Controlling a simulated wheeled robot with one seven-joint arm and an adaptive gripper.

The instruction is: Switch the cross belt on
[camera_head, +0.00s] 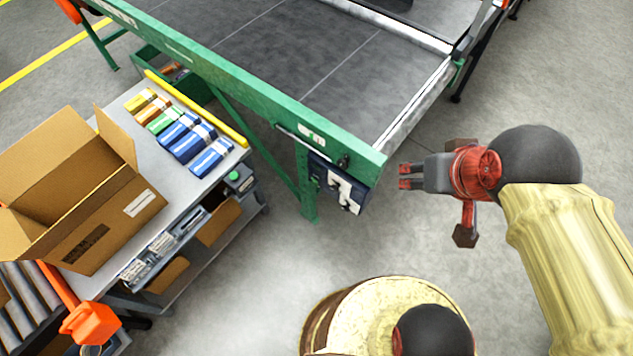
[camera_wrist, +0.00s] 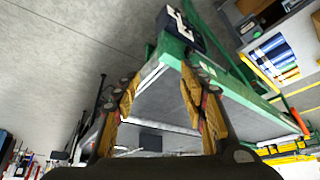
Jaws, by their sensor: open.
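The cross belt (camera_head: 330,60) is a wide dark conveyor in a green frame (camera_head: 225,75). The switch position is too small to tell. My gripper (camera_head: 402,176) is open and empty, to the right of the box and apart from it. In the wrist view its two fingers (camera_wrist: 160,80) stand spread, with the frame corner seen between and beyond them.
A grey cart (camera_head: 125,105) at left holds an open cardboard box (camera_head: 105,215) and a row of coloured cartons (camera_head: 190,137). A green leg (camera_head: 305,185) stands left of the control box. The grey floor (camera_head: 240,300) in front of the control box is clear.

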